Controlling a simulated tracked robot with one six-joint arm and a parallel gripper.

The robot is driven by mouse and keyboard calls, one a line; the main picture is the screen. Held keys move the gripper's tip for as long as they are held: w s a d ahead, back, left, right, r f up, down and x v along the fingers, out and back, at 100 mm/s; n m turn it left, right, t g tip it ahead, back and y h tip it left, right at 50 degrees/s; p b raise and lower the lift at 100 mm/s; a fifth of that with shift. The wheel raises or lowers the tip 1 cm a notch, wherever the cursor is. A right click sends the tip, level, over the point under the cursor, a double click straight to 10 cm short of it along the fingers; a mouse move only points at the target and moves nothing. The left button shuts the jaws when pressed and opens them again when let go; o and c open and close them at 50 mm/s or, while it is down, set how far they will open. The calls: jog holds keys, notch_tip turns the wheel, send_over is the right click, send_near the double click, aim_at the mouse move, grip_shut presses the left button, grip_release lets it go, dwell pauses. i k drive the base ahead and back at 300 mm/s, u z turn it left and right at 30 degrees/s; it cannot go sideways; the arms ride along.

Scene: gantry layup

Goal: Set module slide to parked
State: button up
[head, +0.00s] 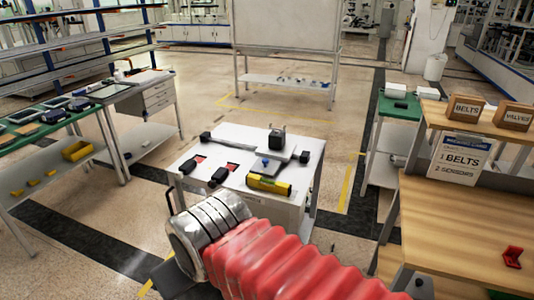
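A white workstation table (232,193) stands in the middle of the head view. A raised pale plate (243,137) on it carries an upright black block (277,139), and a small blue knob (265,162) shows just in front. A yellow-green block (268,184) lies at the front right. Black blocks (219,176) sit by red patches (232,167) at the left. I cannot tell which of these parts is the module slide, or its position. My red bellows-covered arm fills the bottom foreground, close to the table's front edge. My gripper's fingers are not visible.
At the right stands a wooden bench (470,225) with BELTS and VALVES boxes (465,108) and a red part (512,257). A green-topped table (399,106) stands behind it. A green bench (45,130) and drawer unit (155,95) are at the left.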

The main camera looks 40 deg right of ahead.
aim_at(275, 150)
jog(key=z, duration=0.25)
jog(key=i, duration=1.1)
jog(key=z, duration=0.25)
